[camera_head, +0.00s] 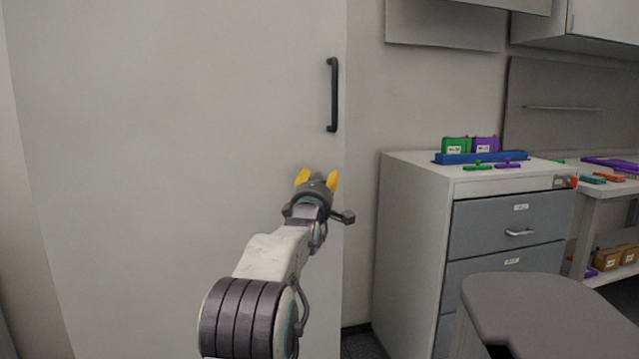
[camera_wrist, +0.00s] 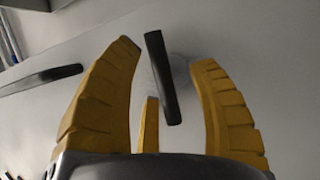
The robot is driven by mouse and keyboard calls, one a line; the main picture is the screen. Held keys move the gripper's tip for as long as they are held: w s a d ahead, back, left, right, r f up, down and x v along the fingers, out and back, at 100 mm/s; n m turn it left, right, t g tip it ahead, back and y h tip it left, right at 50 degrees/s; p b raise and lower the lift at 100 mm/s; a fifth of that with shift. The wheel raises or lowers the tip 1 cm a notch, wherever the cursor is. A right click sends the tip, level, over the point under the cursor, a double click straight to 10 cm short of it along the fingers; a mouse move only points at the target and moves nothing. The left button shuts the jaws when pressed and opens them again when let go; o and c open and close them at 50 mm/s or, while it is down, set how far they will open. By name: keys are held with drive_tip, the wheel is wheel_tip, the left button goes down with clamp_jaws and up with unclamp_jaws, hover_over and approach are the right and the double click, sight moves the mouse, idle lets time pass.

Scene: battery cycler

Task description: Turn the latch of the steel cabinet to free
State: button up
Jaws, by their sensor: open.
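The steel cabinet (camera_head: 180,130) fills the left of the head view, with its pale door closed. In the wrist view the latch (camera_wrist: 163,78) is a short dark bar on a round pale base. It lies roughly crosswise to the long door handle (camera_wrist: 40,80). My gripper (camera_head: 318,179) is in front of the door, below the handle. Its yellow fingers are spread, and in the wrist view the latch shows between them (camera_wrist: 166,55), with visible gaps on both sides. In the head view I cannot make out the latch, which seems hidden by my gripper.
The dark vertical handle (camera_head: 333,95) stands out from the door above my gripper. A grey drawer unit (camera_head: 415,240) stands to the right, with a blue tray (camera_head: 480,157) and green and purple items on top. A grey stool seat (camera_head: 540,305) is at the lower right.

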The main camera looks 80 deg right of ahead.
drive_tip(key=shift+c, duration=0.6)
clamp_jaws()
drive_tip(key=shift+s+m+y, duration=0.1)
drive_tip(key=shift+m+y, duration=0.2)
drive_tip(key=shift+m, duration=0.4)
drive_tip(key=shift+o, duration=0.6)
unclamp_jaws()
drive_tip(key=shift+a, duration=0.1)
